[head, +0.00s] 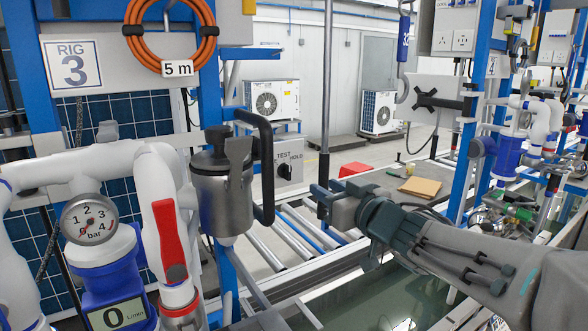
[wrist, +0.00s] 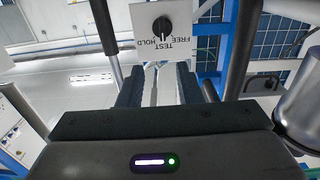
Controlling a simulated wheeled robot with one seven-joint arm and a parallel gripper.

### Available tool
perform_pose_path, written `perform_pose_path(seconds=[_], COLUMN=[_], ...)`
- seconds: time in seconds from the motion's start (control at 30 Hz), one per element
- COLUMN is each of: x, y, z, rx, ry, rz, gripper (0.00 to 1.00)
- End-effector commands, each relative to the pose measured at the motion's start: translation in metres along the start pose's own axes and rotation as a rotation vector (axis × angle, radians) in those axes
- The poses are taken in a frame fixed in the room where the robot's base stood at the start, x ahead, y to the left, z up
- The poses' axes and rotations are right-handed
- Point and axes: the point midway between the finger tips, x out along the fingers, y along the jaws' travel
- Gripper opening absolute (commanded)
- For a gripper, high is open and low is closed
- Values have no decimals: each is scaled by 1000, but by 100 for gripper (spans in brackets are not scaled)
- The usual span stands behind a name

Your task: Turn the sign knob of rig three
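The sign knob (head: 287,171) is a black round knob on a pale sign plate (head: 284,178) in the head view. TEST and HOLD can be read above it. In the wrist view the plate (wrist: 143,16) appears upside down, with FREE, TEST and HOLD by the knob (wrist: 162,30). I cannot tell surely which word the knob points to. My gripper (head: 325,200) is right of the plate in the head view. In the wrist view my gripper (wrist: 160,76) has its fingers apart, nothing between them, pointing toward the plate. The knob lies beyond the fingertips, apart from them.
A RIG 3 sign (head: 73,64) hangs on the blue frame at left. A steel jug with a black handle (head: 222,182) stands close left of the plate. Pipes with a gauge (head: 89,219) are further left. A grey post (head: 327,100) rises just right of the plate.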

Motion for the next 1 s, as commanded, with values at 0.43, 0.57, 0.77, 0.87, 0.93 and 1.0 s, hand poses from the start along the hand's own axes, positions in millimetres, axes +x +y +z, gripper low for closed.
perform_pose_path(seconds=[0.43, 0.57, 0.77, 0.87, 0.93, 1.0], x=[60, 84, 116, 127, 132, 136], y=[-4, -5, -5, -5, -5, -5], z=[-1, -2, -2, -3, -2, -2], rx=[2, 1, 1, 1, 1, 0], ry=[3, 3, 4, 4, 4, 5], rz=[-19, -19, -18, -17, -17, -16], gripper=[32, 32, 32, 32, 32, 32])
